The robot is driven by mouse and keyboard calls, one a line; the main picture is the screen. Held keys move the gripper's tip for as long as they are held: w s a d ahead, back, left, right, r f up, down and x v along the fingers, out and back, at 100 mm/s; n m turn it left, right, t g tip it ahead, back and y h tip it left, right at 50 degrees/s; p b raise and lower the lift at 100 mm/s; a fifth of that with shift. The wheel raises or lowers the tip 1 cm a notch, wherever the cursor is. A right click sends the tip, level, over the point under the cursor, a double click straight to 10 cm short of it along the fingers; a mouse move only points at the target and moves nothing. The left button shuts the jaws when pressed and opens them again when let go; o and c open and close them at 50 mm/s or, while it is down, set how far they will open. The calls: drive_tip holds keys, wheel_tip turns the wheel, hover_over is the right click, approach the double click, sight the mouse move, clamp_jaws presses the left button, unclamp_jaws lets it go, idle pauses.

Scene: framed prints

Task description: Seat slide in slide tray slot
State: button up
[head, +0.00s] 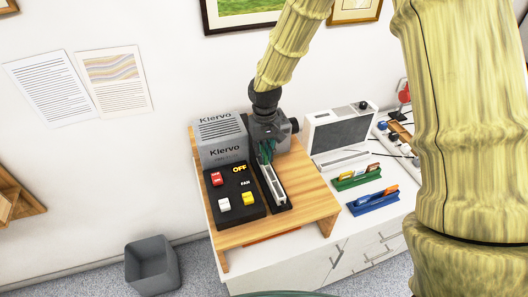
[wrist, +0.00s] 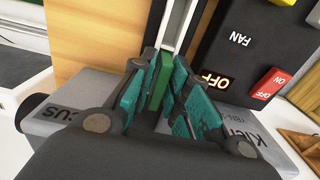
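The slide tray (head: 280,196) is a long narrow white and dark holder on the wooden stand, right of the black button panel. My gripper (head: 267,152) points down at the tray's far end. In the wrist view the teal fingers (wrist: 160,90) close around a thin green slide (wrist: 161,72), with a pad on each side of it. The slide stands on edge in line with the tray's white rails (wrist: 178,25). Its lower edge is hidden, so I cannot tell whether it sits in a slot.
The grey Klervo box (head: 221,138) stands behind the black panel (head: 234,192), close to my gripper. To the right are a screen unit (head: 340,130), a green rack (head: 357,178) and a blue rack (head: 372,201). A grey bin (head: 152,265) stands on the floor.

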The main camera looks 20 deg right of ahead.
sight(264, 152)
drive_tip(key=shift+o, duration=0.7)
drive_tip(key=shift+r, duration=0.1)
wheel_tip(264, 152, up, 12)
drive_tip(key=b, duration=0.3)
drive_tip(key=shift+r, duration=0.15)
